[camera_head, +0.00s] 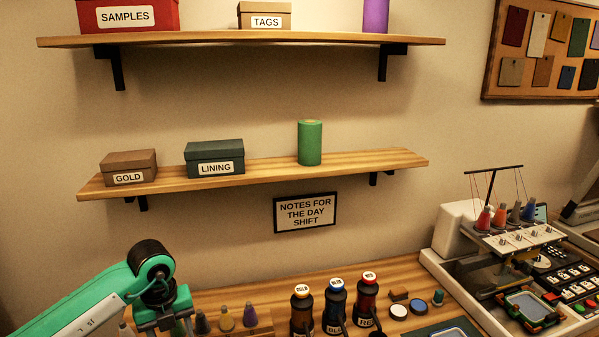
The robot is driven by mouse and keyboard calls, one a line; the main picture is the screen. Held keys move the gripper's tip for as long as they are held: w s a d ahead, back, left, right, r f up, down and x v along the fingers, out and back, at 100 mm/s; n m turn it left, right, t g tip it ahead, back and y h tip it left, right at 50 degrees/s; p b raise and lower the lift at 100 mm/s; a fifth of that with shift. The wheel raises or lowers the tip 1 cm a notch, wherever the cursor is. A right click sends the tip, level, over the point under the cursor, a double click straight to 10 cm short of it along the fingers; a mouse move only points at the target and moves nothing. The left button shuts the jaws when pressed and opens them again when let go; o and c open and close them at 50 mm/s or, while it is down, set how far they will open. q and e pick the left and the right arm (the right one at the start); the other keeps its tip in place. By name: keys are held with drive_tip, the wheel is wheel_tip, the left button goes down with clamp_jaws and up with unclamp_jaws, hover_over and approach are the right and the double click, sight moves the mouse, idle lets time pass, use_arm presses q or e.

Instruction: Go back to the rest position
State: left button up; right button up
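My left arm, green with a black wrist, comes in at the bottom left. My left gripper (163,325) points down over the table at the lower edge of the picture. Its fingertips are cut off or hidden there, so I cannot tell whether it is open or shut, or whether it touches the cones beside it. My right gripper is not in view.
Thread cones (226,319) stand close right of my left gripper. Three dark bottles (334,308) stand further right, then an embroidery machine (510,255). Two wall shelves (270,172) (215,40) with boxes and rolls hang above the table (265,291).

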use_arm(q)
drive_tip(key=s+d+m+h, duration=0.4)
drive_tip(key=d+h, duration=0.5)
drive_tip(key=d, duration=0.8)
drive_tip(key=s+d+r+n+t+h, duration=0.3)
drive_tip(key=d+r+n+t+h, duration=0.2)
drive_tip(key=d+r+h, duration=0.45)
drive_tip(key=w+a+r+n+t+y, duration=0.1)
drive_tip(key=w+a+n+t+y, duration=0.3)
drive_tip(key=a+n+t+y, duration=1.1)
drive_tip(key=s+a+f+n+g+y, duration=0.2)
drive_tip(key=s+a+f+n+g, duration=0.1)
drive_tip(key=f+n, duration=0.35)
drive_tip(key=s+a+f+n+g+y, duration=0.2)
drive_tip(key=a+f+n, duration=0.25)
drive_tip(key=f, duration=0.25)
drive_tip(key=s+f+n+g, duration=0.1)
drive_tip(key=s+f+g, duration=0.5)
drive_tip(key=s, duration=0.4)
drive_tip(key=s+f+g, duration=0.5)
drive_tip(key=s+f, duration=0.2)
drive_tip(key=s, duration=0.3)
wheel_tip(320, 180, down, 31)
drive_tip(key=s+g, duration=0.1)
drive_tip(key=g, duration=0.1)
drive_tip(key=s+a+f+g, duration=0.1)
drive_tip(key=s+a+f, duration=0.2)
drive_tip(key=s+f, duration=1.6)
drive_tip(key=shift+f, duration=0.25)
